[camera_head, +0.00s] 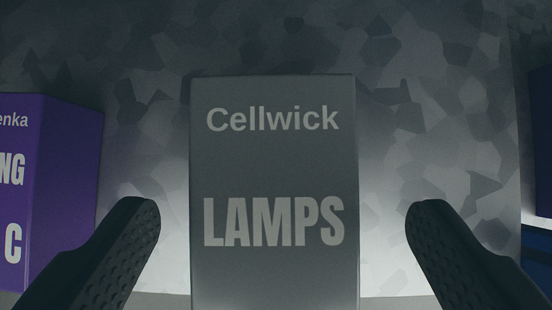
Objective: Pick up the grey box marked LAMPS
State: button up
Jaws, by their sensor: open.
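The grey box marked LAMPS (274,170) stands upright in the middle of the view, with "Cellwick" above the word LAMPS on its front. Its lower end runs out of the picture. My gripper (283,222) is open, with one dark fingertip to the left of the box and one to the right. A gap shows between each fingertip and the box sides. Nothing is held. How far the fingertips are from the box in depth is hard to tell.
A purple box (66,190) with partly cut-off lettering stands at the left edge, near the left finger. A dark blue object (541,150) shows at the right edge. A mottled grey surface (440,120) lies behind the box. The view is dim.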

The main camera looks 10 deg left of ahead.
aim_at(273, 209)
jog(key=shift+a+x, duration=0.2)
jog(key=shift+x, duration=2.4)
jog(key=shift+w, duration=0.1)
jog(key=c, duration=1.3)
